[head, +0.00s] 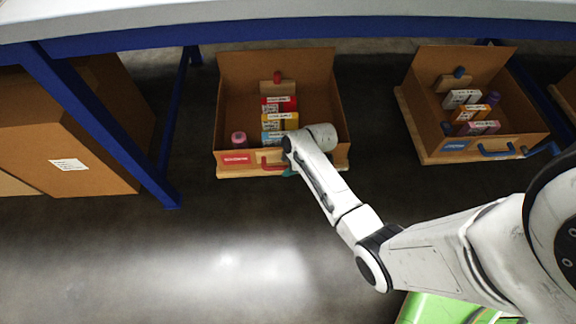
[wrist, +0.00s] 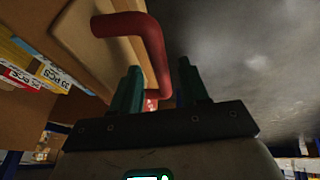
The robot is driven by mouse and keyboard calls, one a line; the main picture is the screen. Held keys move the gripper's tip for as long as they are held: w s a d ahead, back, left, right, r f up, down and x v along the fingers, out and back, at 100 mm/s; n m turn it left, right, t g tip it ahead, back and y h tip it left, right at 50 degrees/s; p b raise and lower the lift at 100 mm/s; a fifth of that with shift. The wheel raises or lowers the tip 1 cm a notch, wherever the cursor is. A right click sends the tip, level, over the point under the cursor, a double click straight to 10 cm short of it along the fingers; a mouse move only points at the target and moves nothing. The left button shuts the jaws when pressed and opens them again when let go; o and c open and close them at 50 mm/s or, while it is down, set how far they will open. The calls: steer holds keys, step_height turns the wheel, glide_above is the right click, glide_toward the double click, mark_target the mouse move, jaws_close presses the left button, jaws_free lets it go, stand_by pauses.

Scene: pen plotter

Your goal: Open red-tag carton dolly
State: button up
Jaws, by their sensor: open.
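The red-tag carton (head: 325,78) stands open-topped on a thin wooden dolly base (head: 232,175) under the table, left of centre in the head view. Its front bears a red label (head: 236,159) and a red handle (head: 265,164). The handle (wrist: 152,40) is large in the wrist view, bent out from the carton's front. My gripper (wrist: 160,68) is open, with its green fingers on either side of the handle's outer bar. Whether either finger touches the bar I cannot tell. In the head view my wrist hides part of the handle and the carton's front right.
Coloured boxes (head: 279,104) and a pink-capped container (head: 239,139) are inside the red-tag carton. A blue-tag carton (head: 427,100) with a blue handle (head: 497,150) stands to the right. A blue table leg (head: 110,130) and a large carton (head: 75,130) are left. The floor in front is clear.

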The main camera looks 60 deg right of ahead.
jaws_close()
stand_by(0.4)
